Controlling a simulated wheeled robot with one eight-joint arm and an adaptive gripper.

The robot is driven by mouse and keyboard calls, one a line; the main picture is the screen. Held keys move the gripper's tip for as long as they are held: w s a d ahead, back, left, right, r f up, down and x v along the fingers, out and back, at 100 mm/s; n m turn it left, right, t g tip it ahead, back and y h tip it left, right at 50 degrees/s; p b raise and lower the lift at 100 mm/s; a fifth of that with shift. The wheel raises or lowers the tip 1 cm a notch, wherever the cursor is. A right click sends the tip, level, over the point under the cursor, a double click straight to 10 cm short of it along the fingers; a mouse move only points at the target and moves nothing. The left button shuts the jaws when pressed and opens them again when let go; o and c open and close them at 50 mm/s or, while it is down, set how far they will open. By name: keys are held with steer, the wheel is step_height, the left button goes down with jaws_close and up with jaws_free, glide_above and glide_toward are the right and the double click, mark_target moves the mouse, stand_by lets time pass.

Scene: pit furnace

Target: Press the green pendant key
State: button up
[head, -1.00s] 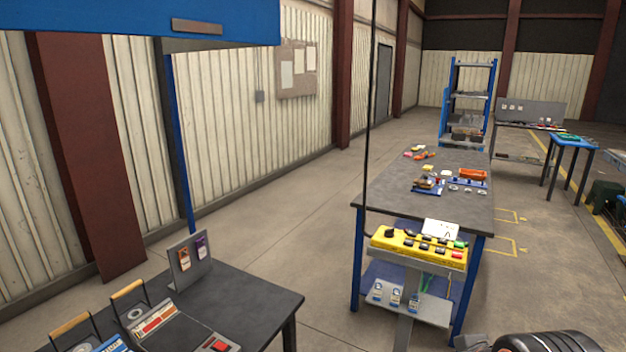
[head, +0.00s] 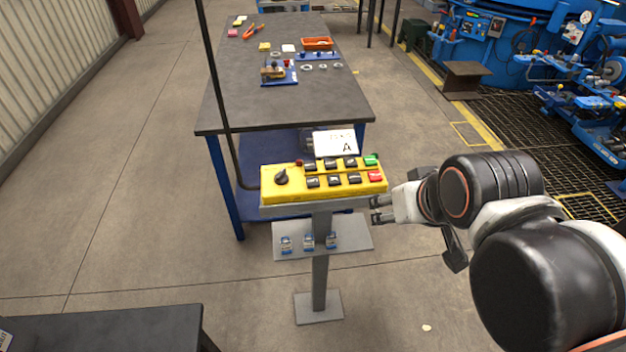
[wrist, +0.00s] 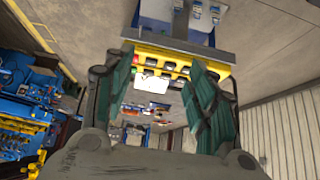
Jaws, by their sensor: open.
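The yellow pendant (head: 322,183) lies on a grey stand in the head view, with a black rotary knob at its left and rows of black keys. Its green key (head: 371,160) is at the far right of the back row, with a red key (head: 376,176) just in front of it. My gripper (head: 378,209) is just right of the pendant's front right corner, apart from the keys. In the wrist view the open, empty fingers (wrist: 165,97) show green pads, with the pendant (wrist: 180,60) beyond and between them.
A white card marked A (head: 335,143) stands behind the pendant. A shelf (head: 345,237) with several small padlock-like items is below it. A dark workbench (head: 240,95) with parts and an orange bin (head: 318,43) stands behind. Blue machinery (head: 530,50) is at the right; floor at left is clear.

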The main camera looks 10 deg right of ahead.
jaws_close()
stand_by(1.4)
